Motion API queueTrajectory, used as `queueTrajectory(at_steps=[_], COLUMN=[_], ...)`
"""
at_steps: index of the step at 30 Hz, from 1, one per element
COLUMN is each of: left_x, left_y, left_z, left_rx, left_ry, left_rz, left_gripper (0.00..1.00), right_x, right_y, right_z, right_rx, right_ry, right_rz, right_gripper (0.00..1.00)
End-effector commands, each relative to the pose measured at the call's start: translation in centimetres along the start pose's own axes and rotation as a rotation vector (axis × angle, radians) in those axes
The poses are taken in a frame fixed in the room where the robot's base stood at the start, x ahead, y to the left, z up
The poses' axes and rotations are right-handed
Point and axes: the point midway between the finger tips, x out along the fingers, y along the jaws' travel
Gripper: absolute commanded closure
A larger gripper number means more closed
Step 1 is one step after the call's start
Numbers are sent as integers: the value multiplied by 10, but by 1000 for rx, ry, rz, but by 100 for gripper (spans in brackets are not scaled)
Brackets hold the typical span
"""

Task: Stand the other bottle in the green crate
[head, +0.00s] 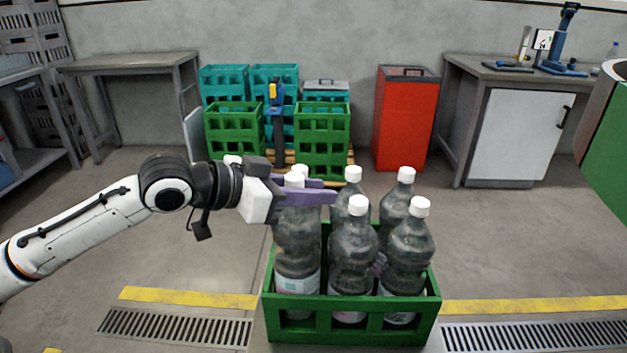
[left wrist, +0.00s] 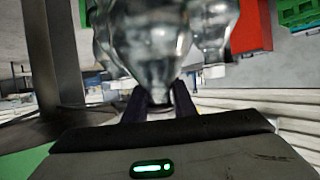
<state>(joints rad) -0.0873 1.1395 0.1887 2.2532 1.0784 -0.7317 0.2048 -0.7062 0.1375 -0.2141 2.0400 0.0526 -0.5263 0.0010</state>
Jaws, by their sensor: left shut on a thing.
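The green crate (head: 350,326) stands in front of me with several clear bottles with white caps in it. My left gripper (head: 312,192) is shut on the neck of the front-left bottle (head: 297,245). That bottle is upright, with its lower part behind the crate's front wall; whether its base rests on the floor of the crate is hidden. In the left wrist view the bottle (left wrist: 152,45) shows between the fingers (left wrist: 160,100). Beside it stand a front-middle bottle (head: 353,250) and a front-right bottle (head: 408,250). More bottles stand behind, partly hidden. My right gripper is out of view.
Green crates (head: 322,135) and teal crates (head: 223,78) are stacked at the back. A red bin (head: 403,120) and a bench with a white cabinet (head: 518,130) stand back right. A grey table (head: 130,62) is back left. The floor between is clear.

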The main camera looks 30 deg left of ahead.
Motion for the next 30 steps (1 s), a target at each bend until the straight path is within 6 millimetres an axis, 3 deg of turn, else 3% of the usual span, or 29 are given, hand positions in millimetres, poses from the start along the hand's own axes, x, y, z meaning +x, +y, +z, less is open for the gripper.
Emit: queueTrajectory(at_steps=[2, 11, 23, 24, 26, 30], left_x=[0, 14, 15, 16, 16, 16], left_y=[0, 0, 0, 0, 0, 0], left_z=[-1, 32, 34, 40, 40, 40], left_rx=[3, 1, 4, -1, -1, -1], left_ry=[13, 12, 14, -2, -2, -2], left_rz=[-1, -1, -1, 1, 1, 1], left_gripper=[100, 100, 100, 70, 59, 57], right_x=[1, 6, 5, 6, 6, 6], right_y=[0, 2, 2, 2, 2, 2], right_z=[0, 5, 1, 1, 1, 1], right_rx=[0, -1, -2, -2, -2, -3], right_ry=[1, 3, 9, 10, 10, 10], right_rz=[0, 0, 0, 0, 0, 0], right_gripper=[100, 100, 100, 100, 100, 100])
